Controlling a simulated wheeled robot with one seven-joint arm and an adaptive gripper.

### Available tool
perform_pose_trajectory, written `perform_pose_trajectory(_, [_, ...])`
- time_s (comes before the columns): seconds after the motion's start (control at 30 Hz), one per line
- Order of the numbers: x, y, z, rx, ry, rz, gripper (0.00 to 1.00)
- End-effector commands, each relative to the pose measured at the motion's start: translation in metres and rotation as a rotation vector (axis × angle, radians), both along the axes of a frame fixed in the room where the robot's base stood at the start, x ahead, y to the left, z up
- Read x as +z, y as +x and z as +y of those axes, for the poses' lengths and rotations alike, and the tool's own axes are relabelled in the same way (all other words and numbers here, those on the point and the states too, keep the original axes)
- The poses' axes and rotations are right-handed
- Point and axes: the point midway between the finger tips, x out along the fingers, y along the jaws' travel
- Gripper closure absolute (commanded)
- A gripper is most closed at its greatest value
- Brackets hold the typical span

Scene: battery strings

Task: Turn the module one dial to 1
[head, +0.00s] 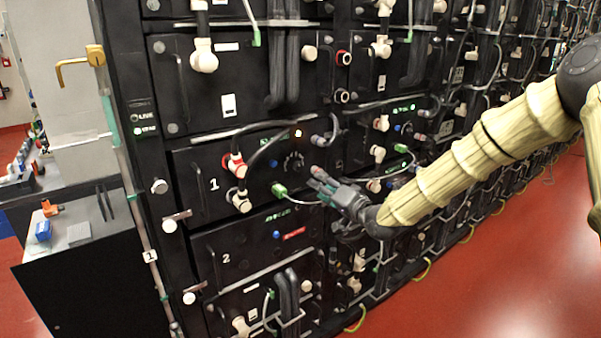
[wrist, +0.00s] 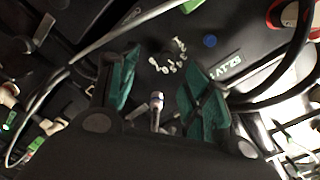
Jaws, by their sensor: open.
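Module one (head: 222,160) is a black unit marked with a white "1", at the left of the rack in the head view. Its dial (head: 293,162) is a small black knob with white marks around it, on the right part of the front. In the wrist view the dial (wrist: 168,58) lies ahead, between and beyond my fingertips, with a ring of white numbers. Which number it points at is too small to tell. My gripper (head: 318,180) is open, to the lower right of the dial and apart from it.
A green plug (head: 279,190) with a cable sits left of my gripper. A red connector (head: 236,163) and a white one (head: 240,200) are on the module's left. Module two (head: 228,258) is below. The red floor (head: 480,290) is clear at right.

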Motion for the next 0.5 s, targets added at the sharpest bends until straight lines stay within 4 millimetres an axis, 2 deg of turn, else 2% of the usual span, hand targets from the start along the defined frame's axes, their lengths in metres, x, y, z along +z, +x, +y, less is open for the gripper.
perform_pose_trajectory(0.03, [0.010,0.004,0.001,0.003,0.012,-0.015,0.51])
perform_pose_trajectory(0.13, [0.020,0.008,0.003,0.009,0.023,-0.026,0.51])
perform_pose_trajectory(0.27, [0.021,0.018,0.010,0.009,0.023,-0.027,0.51])
perform_pose_trajectory(0.5, [0.021,0.048,0.033,0.009,0.022,-0.025,0.51])
